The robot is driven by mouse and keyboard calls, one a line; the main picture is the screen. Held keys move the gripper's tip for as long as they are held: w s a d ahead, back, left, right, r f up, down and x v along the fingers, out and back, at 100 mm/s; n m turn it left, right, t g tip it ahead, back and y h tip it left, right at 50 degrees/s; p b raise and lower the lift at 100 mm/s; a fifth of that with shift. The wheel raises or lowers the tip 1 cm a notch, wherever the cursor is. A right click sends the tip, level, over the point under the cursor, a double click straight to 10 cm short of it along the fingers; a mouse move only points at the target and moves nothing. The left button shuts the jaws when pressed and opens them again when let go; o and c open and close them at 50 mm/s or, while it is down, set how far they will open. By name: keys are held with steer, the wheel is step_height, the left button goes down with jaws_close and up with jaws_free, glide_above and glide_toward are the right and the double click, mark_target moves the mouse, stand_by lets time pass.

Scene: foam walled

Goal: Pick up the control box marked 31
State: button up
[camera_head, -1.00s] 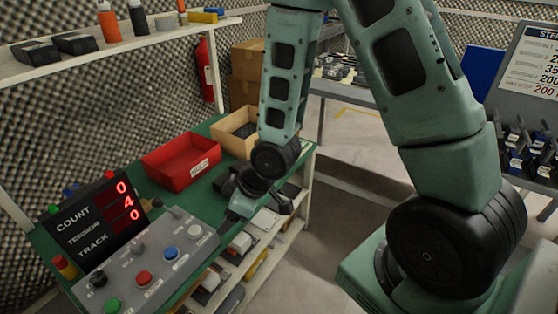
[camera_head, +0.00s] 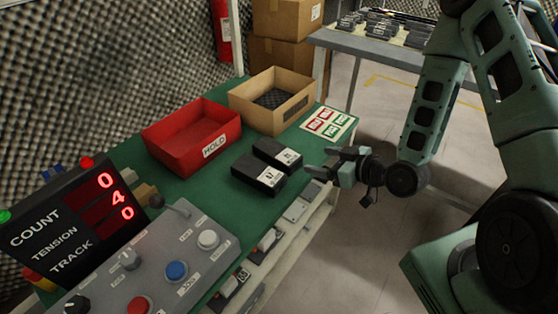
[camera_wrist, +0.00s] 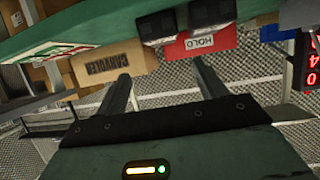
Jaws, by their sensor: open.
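Two black control boxes lie side by side on the green bench top (camera_head: 213,183), each with a small white label. One is the rear box (camera_head: 290,148) and the other the front box (camera_head: 247,170). Their label numbers are too small to read surely, so I cannot tell which is 31. My gripper (camera_head: 320,163) is open and empty, just right of the boxes by the bench's right edge, its fingers pointing left toward them.
A red HOLD bin (camera_head: 170,150) and a tan open carton (camera_head: 245,113) stand behind the boxes. A marked card (camera_head: 328,124) lies at the far right corner. A grey control panel (camera_head: 185,285) and a count display (camera_head: 60,238) fill the near left.

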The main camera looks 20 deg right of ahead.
steer(key=w+f+b, duration=0.1)
steer(key=b, duration=0.1)
glide_toward(281, 152)
steer(key=shift+b+x, duration=0.35)
steer(key=shift+x, duration=4.05)
steer(key=c, duration=1)
